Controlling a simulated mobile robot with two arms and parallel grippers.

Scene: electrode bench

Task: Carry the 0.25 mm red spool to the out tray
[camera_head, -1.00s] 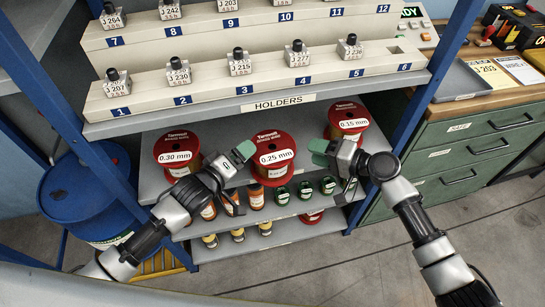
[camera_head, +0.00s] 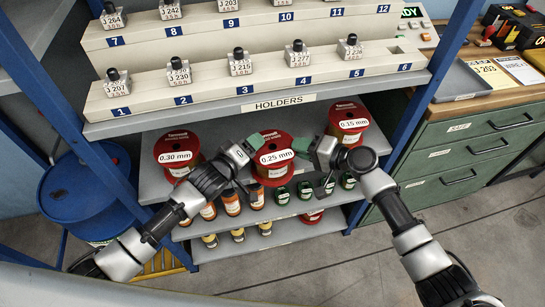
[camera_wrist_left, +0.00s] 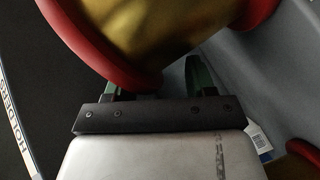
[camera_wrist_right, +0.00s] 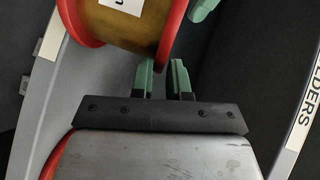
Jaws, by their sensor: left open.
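The 0.25 mm red spool (camera_head: 274,160) stands on the shelf below the holders, between two other red spools. My left gripper (camera_head: 243,147) is at its left rim. In the left wrist view the spool's red flange (camera_wrist_left: 95,45) reaches between the spread left fingers (camera_wrist_left: 155,85), which are open. My right gripper (camera_head: 304,148) is at the spool's right rim. In the right wrist view the flange's end (camera_wrist_right: 172,35) lies between the right fingers (camera_wrist_right: 164,78), with only a narrow gap about the flange's thickness. The out tray's label is not readable.
The 0.30 mm spool (camera_head: 173,157) stands left and the 0.15 mm spool (camera_head: 346,126) right, close to my wrists. The holder racks are above. A grey tray (camera_head: 463,82) lies on the right bench.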

